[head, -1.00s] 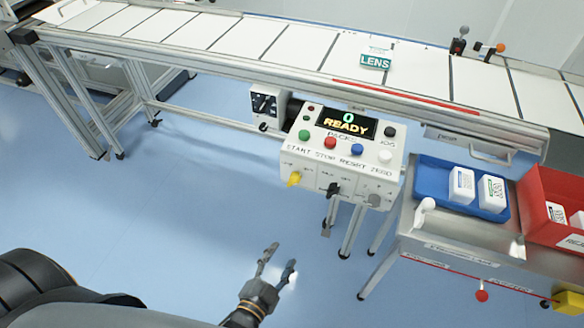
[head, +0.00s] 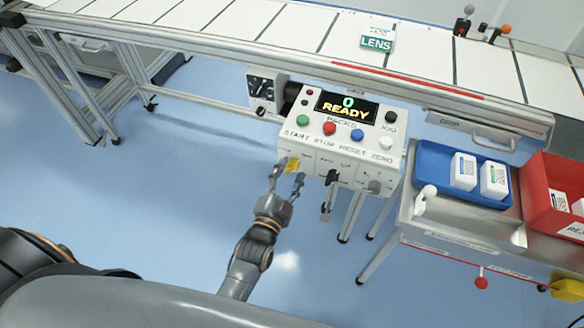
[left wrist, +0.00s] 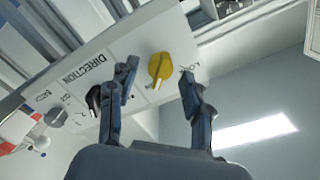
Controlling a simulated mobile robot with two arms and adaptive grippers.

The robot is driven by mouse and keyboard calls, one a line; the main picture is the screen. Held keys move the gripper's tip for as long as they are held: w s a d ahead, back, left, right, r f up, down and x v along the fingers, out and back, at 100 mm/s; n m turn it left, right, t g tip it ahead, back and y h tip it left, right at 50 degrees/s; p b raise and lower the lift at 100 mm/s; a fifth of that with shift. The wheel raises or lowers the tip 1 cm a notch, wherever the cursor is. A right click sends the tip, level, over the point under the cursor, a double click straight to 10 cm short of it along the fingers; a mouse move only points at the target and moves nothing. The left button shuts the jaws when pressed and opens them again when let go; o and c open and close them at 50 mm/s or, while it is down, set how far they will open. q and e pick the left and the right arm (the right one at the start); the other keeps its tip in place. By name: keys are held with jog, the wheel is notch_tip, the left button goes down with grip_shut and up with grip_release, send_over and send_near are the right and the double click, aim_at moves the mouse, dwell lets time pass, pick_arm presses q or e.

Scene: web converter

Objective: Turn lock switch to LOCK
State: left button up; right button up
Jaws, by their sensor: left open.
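The lock switch, a yellow knob (head: 293,164), is at the lower left of the white control box's front (head: 340,165). In the left wrist view, the yellow knob (left wrist: 160,66) shows between my fingertips, with a partly hidden label beside it. My left gripper (head: 289,174) is open, just in front of and below the knob, one finger on each side. In the left wrist view, the open gripper (left wrist: 158,78) has visible gaps to the knob. I cannot tell whether the tips reach it in depth. My right gripper is not in view.
A black direction knob (left wrist: 94,97) sits beside the yellow one, close to one finger. A grey knob (head: 374,186) is further right. Coloured buttons and a READY display (head: 346,106) are on top. A blue tray (head: 430,165) and red bin (head: 540,190) stand right.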

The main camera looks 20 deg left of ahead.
pick_arm(q)
jog(key=shift+w, duration=0.85)
jog(key=shift+c, duration=0.5)
grip_shut()
